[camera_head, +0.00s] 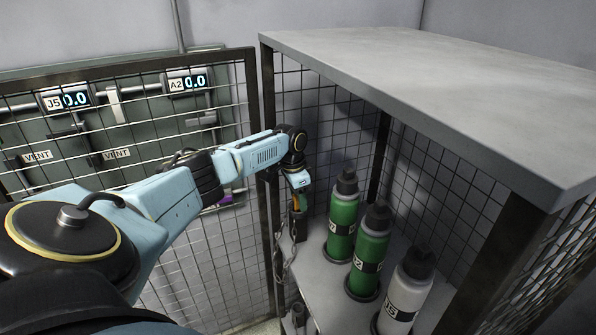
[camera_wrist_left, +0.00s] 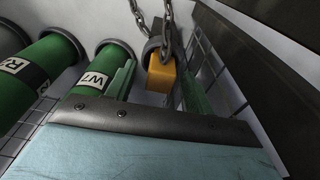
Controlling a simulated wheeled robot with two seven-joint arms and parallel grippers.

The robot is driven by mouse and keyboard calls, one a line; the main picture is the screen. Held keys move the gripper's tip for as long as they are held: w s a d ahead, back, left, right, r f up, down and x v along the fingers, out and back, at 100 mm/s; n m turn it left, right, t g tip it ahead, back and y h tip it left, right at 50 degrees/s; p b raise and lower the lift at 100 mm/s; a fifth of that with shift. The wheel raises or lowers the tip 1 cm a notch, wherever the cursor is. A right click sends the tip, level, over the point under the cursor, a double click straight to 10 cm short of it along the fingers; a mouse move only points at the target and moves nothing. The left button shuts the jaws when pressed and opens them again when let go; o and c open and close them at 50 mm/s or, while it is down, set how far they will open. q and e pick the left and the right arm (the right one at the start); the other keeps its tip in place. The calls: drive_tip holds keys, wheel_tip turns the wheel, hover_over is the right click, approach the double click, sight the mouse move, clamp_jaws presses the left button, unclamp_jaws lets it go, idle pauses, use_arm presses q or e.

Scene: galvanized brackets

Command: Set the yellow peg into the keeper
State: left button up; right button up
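The yellow peg (camera_wrist_left: 160,76) shows in the left wrist view between the two green fingers of my left gripper (camera_wrist_left: 158,88). A pale gap shows between the peg and the left-hand finger; the right-hand finger overlaps the peg's side, and contact there is unclear. My left gripper (camera_head: 299,201) points down by the cage's corner post in the head view, with a little of the peg showing at the fingers. A dark collar (camera_wrist_left: 154,49) sits at the peg's far end, chain beside it; whether it is the keeper is unclear. My right gripper is out of view.
Two green bottles (camera_head: 343,216) and a white one (camera_head: 405,292) stand in rings right of the gripper. A grey top (camera_head: 440,85) overhangs them. A chain (camera_head: 284,262) hangs below the gripper. A mesh panel (camera_head: 235,270) stands at left.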

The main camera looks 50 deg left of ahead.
use_arm(q)
drive_tip(key=shift+r, duration=0.1)
wheel_tip(320, 180, up, 10)
idle(0.6)
idle(0.4)
